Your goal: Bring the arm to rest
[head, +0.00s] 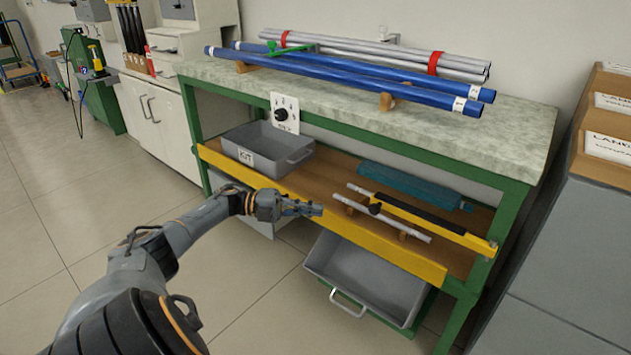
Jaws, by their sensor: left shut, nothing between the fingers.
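My left arm comes in from the lower left of the head view. Its gripper (311,209) is shut and empty, pointing right, in front of the workbench's lower shelf. It appears near the left end of a thin light rod (412,232) that lies on wooden supports on that shelf. I cannot tell the exact gap between them. My right gripper is not in view.
The green-framed bench (520,146) carries blue rods (335,79) and grey rods (400,58) on top. A grey bin (262,149) sits on the lower shelf. An open grey drawer (367,277) juts out below.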

